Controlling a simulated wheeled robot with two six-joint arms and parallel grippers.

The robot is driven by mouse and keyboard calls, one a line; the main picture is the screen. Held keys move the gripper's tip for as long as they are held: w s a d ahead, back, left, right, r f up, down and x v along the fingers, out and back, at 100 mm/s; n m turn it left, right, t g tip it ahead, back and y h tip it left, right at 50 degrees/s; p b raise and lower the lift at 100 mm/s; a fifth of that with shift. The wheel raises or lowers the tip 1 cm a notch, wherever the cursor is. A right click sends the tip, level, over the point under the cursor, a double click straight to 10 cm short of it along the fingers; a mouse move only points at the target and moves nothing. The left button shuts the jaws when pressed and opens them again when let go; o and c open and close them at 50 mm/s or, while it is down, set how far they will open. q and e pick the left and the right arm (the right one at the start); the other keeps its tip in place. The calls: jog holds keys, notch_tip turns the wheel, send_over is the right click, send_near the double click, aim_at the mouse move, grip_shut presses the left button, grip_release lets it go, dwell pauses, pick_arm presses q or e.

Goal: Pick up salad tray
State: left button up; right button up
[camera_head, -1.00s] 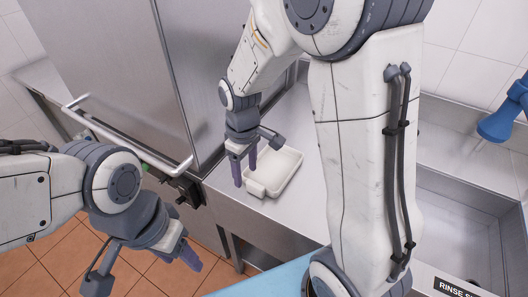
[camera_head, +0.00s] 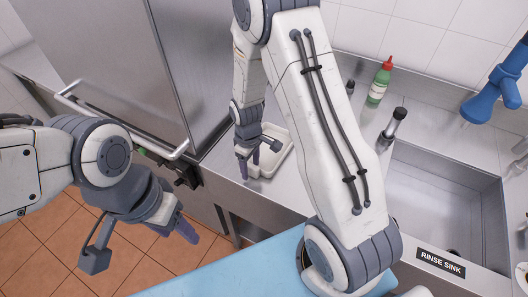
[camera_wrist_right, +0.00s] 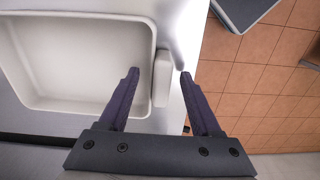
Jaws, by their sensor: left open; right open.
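The salad tray (camera_head: 279,150) is a shallow cream rectangular tray with a tab handle, resting on the steel counter beside the tall steel cabinet. It fills the upper left of the right wrist view (camera_wrist_right: 80,101), where its handle (camera_wrist_right: 162,78) lies between the fingers. My right gripper (camera_head: 249,167) is open at the tray's front end, its purple fingers on either side of the handle, with gaps visible in the right wrist view (camera_wrist_right: 159,74). My right arm hides part of the tray's right side in the head view. My left gripper (camera_head: 186,230) is open and empty over the floor.
The steel cabinet (camera_head: 125,75) with a bar handle stands left of the tray. A sink (camera_head: 445,205), a green bottle with a red cap (camera_head: 379,84) and a blue jointed object (camera_head: 495,88) are at the right. A light-blue surface (camera_head: 225,275) is in front.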

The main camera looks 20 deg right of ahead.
jog(key=shift+f, duration=0.3)
jog(key=shift+w, duration=0.1)
grip_shut()
jog(key=shift+r, duration=0.15)
jog(key=shift+r, duration=0.25)
jog(key=r, duration=0.1)
jog(key=r+b, duration=0.1)
jog(key=r, duration=0.1)
jog(key=shift+s+d+r+b, duration=0.2)
jog(key=shift+d+r+b, duration=0.1)
jog(key=shift+r, duration=0.05)
jog(key=s+d+r+b, duration=0.1)
jog(key=s+d+r, duration=0.5)
jog(key=s+d, duration=0.1)
jog(key=shift+s+d+r+b, duration=0.3)
jog(key=shift+s+d+b, duration=0.05)
jog(key=shift+d+b, duration=0.1)
jog(key=shift+r, duration=0.1)
